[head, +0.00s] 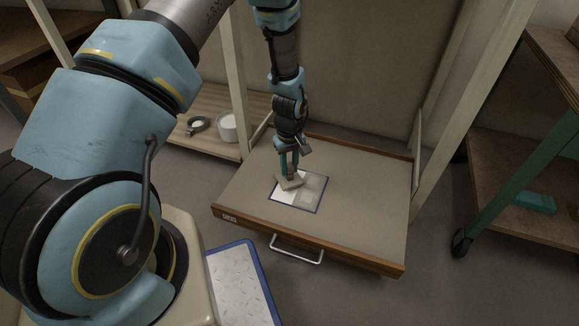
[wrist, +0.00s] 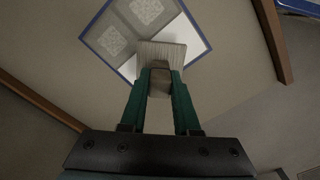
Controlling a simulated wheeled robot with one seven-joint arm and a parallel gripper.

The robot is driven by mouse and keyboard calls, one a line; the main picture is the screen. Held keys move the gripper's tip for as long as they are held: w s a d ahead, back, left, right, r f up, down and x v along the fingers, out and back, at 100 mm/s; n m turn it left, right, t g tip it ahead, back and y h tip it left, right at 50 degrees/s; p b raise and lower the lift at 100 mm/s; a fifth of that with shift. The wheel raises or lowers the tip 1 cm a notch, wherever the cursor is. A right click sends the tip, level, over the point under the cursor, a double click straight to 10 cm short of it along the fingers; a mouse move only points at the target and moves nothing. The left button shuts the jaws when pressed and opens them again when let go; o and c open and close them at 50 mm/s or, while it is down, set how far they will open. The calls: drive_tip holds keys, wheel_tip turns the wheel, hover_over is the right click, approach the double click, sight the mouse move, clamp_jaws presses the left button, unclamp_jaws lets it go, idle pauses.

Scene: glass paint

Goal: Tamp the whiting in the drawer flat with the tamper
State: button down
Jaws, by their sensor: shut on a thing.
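The wide, shallow drawer (head: 360,205) is pulled out, with a tan bed and brown wooden edges. On its bed lies a blue-edged square panel (head: 319,196), also in the wrist view (wrist: 96,50). Part of the panel is plain white (wrist: 188,40); two other parts carry pale speckled patches (wrist: 146,9), which may be whiting. My gripper (head: 289,168) is above the panel's left side, its teal fingers (wrist: 160,78) shut on the tamper (head: 290,183). The tamper's pale block (wrist: 162,50) covers part of the panel. Whether it touches the surface, I cannot tell.
A metal handle (head: 297,250) is on the drawer's front. A blue-edged tray (head: 238,280) is at the front left. A shelf behind holds a white pot (head: 228,127) and a dark ring-like item (head: 198,125). A wheeled cart (head: 500,205) stands at the right.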

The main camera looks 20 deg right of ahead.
hover_over(310, 191)
drive_tip(key=shift+p, duration=0.4)
idle(0.4)
drive_tip(key=shift+f, duration=0.1)
drive_tip(key=shift+f+b, duration=0.35)
drive_tip(key=shift+f, duration=0.35)
drive_tip(key=shift+f, duration=0.3)
idle(1.1)
drive_tip(key=shift+r, duration=0.1)
drive_tip(key=shift+r+p, duration=1)
